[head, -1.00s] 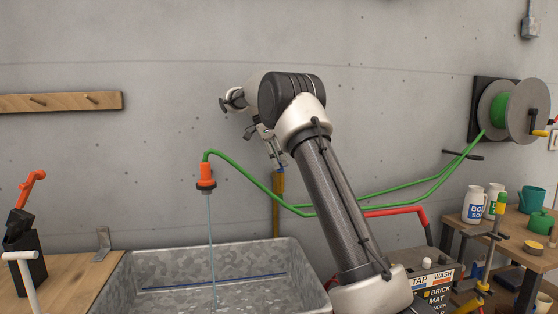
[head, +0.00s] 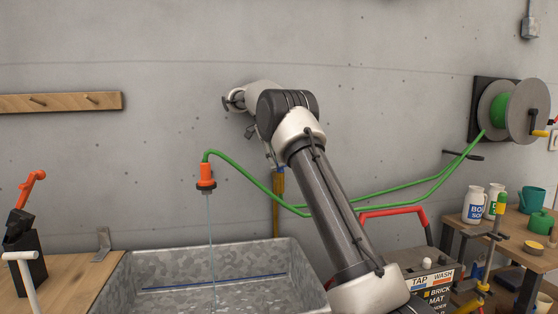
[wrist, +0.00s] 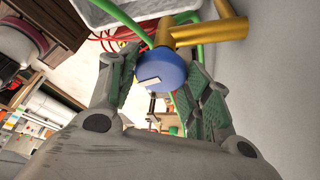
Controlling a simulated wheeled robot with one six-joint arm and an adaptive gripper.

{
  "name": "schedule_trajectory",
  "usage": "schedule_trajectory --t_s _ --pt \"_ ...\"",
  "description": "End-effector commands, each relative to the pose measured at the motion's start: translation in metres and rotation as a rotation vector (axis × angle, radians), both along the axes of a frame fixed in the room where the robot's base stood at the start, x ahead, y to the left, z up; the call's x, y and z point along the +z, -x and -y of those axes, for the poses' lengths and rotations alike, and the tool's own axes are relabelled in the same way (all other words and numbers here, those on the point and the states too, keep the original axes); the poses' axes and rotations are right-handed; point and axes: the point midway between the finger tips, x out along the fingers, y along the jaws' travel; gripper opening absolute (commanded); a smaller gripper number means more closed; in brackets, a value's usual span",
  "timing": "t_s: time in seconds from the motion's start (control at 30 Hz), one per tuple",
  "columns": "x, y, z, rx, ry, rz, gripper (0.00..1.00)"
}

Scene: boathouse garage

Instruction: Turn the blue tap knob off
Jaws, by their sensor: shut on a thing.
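The blue tap knob (wrist: 174,70) is round with a white mark on its face, and sits on a brass pipe (wrist: 205,34). In the wrist view my gripper (wrist: 158,72) has one finger on each side of the knob and is shut on it. In the head view my gripper (head: 271,156) is at the top of the upright brass pipe (head: 276,208) by the wall, and the knob is mostly hidden. A thin stream of water (head: 211,245) runs from the orange nozzle (head: 206,177) on the green hose (head: 246,171).
A galvanised basin (head: 275,266) stands below the nozzle. The green hose runs right to a wall reel (head: 513,112). A red-handled cart (head: 425,280) stands right of the basin, and a shelf with bottles (head: 474,204) is further right. A wooden peg rail (head: 60,103) is on the wall at left.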

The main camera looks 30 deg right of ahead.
Motion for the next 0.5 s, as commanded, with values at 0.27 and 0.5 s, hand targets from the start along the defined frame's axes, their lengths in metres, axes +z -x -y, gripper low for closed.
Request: schedule_trajectory --t_s 0.27,0.5 --pt "0.0005 -0.0005 -0.0002 0.002 0.000 0.003 0.70" --pt "0.0002 -0.0002 -0.0001 0.002 0.000 0.002 0.70"
